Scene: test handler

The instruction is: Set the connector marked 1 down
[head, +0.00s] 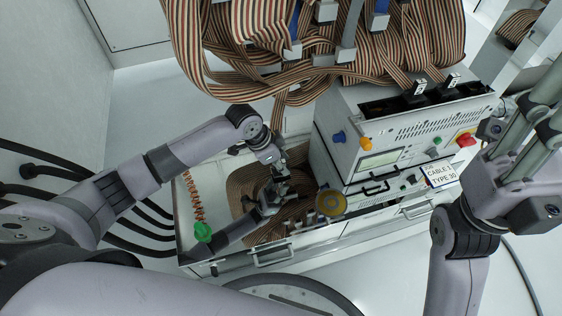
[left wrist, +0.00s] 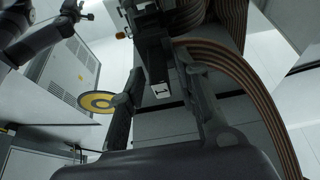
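My left gripper (head: 272,188) is low over the open drawer (head: 187,232) at the front of the handler, where a striped ribbon cable (head: 240,187) lies coiled. In the left wrist view, the connector marked 1 (left wrist: 161,90) is a dark block with a white label, between the fingers of my left gripper (left wrist: 160,60). In the head view the gripper hides the connector. My right arm stands at the right; its fingertips do not show.
The grey test handler (head: 345,155) stands right of my left gripper, with two labelled connectors (head: 420,87) on top. A yellow disc (head: 331,203) stands close on the gripper's right. An orange coiled cord (head: 193,195) lies at the drawer's left. Many ribbon cables (head: 235,75) hang above.

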